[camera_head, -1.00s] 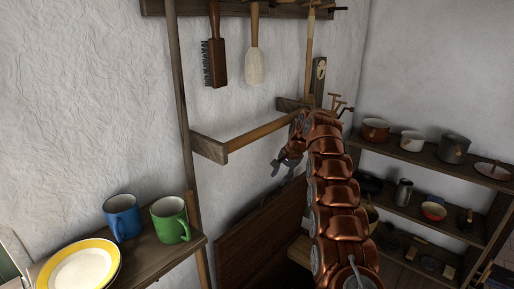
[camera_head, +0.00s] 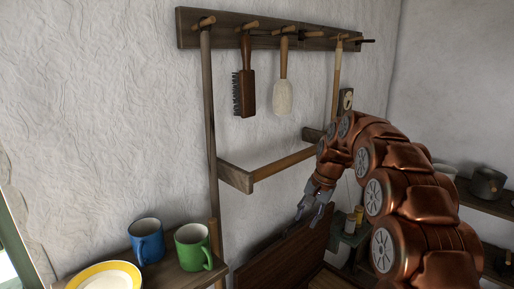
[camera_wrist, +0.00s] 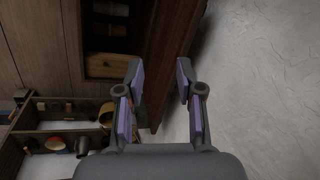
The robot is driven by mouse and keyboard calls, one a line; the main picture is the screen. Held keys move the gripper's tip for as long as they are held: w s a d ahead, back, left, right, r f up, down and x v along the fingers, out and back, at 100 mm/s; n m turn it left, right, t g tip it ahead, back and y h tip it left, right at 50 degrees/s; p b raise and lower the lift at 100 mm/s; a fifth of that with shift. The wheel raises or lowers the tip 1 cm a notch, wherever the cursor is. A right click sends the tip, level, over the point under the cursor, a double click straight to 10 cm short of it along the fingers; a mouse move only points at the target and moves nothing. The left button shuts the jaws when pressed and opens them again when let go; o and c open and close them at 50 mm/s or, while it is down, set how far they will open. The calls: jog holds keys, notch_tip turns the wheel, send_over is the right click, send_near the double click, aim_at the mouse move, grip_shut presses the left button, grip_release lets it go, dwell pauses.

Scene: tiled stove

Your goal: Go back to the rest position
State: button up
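My gripper (camera_head: 316,206) hangs at the end of my copper-coloured arm, in the middle of the head view, in front of the white wall and below the wooden rail. In the wrist view my gripper (camera_wrist: 159,100) has its fingers spread apart with nothing between them. Its fingers point towards a dark wooden panel (camera_wrist: 172,55) beside the wall. No object is held.
A wooden bar (camera_head: 283,165) juts near my arm. A peg rail (camera_head: 270,33) holds a dark brush (camera_head: 244,92) and a pale brush (camera_head: 283,97). A blue mug (camera_head: 147,240), a green mug (camera_head: 193,247) and a yellow-rimmed plate (camera_head: 105,277) sit on a shelf at lower left.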

jog(key=s+d+f+n+g+h, duration=0.1)
jog(key=s+f+n, duration=0.1)
jog(key=s, duration=1.3)
jog(key=s+d+f+n+g+h, duration=0.1)
jog(key=s+f, duration=0.1)
jog(key=s, duration=1.3)
jog(key=s+d+f+n+g, duration=0.1)
jog(key=s+f+n, duration=0.1)
jog(key=s, duration=1.3)
jog(key=shift+s+d+f+n+h, duration=0.15)
jog(key=shift+s+d+n+h, duration=0.15)
jog(key=shift+h, duration=0.1)
jog(key=shift+a, duration=0.1)
